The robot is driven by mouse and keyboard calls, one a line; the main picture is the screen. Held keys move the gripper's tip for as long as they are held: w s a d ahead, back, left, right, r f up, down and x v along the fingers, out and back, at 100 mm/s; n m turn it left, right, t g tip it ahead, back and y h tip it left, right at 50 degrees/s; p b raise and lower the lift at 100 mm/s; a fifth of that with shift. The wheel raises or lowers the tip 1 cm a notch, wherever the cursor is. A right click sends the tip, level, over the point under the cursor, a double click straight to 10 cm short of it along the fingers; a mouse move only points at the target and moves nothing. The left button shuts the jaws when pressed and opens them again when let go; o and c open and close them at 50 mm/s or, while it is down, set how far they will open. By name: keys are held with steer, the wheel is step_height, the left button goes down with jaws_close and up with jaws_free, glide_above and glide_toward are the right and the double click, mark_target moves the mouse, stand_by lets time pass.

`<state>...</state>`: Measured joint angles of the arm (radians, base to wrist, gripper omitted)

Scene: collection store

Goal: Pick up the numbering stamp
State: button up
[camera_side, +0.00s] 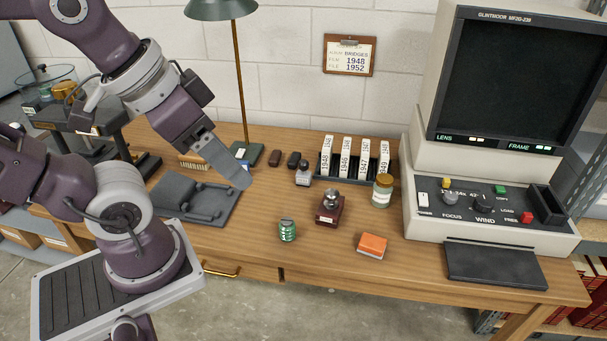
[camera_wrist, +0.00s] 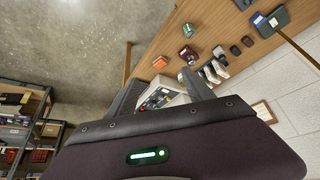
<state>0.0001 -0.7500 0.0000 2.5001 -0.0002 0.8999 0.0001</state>
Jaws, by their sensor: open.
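In the side view, a small upright piece with a dark handle and a pale metal body (camera_side: 303,174) stands on the desk in front of the card rack; it looks like the numbering stamp. I cannot pick it out surely in the wrist view. My gripper (camera_side: 240,178) hangs above the desk to its left, apart from it, with fingers pointing down and right. In the wrist view my gripper (camera_wrist: 162,78) shows two spread fingers with nothing held between them.
On the desk are a brown block with metal knob (camera_side: 329,208), green tin (camera_side: 287,231), orange box (camera_side: 371,246), lidded jar (camera_side: 382,190), card rack (camera_side: 356,160), dark small items (camera_side: 275,158), lamp (camera_side: 240,90) and grey tray (camera_side: 190,200). A large viewer (camera_side: 490,215) fills the right.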

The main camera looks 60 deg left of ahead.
steer(key=shift+o, duration=0.7)
steer(key=w+a+f+m+g+y, duration=0.2)
steer(key=a+f+g+y, duration=0.15)
steer(key=a, duration=0.45)
steer(key=w+a+f+m+g+y, duration=0.2)
steer(key=a+f+g+y, duration=0.15)
steer(key=a, duration=0.45)
steer(key=m+t+y, duration=0.7)
steer(key=m+t, duration=0.1)
steer(key=m, duration=0.8)
glide_above(302, 178)
steer(key=s, duration=0.7)
step_height(302, 178, down, 13)
steer(key=w+d+f+m+t+h, duration=0.1)
steer(key=f+m, duration=0.1)
steer(key=f, duration=0.2)
steer(key=w+d+f+m+t+h, duration=0.1)
steer(key=f+m+h, duration=0.1)
steer(key=f, duration=0.3)
steer(key=w+d+f+m+t+h, duration=0.1)
steer(key=f+m, duration=0.2)
steer(key=f, duration=0.2)
steer(key=shift+w+d+f+h, duration=0.1)
steer(key=shift+w+f+h, duration=0.1)
steer(key=shift+w+h, duration=0.15)
steer(key=x, duration=0.6)
steer(key=shift+w+f, duration=0.1)
steer(key=shift+w, duration=0.15)
jaws_close()
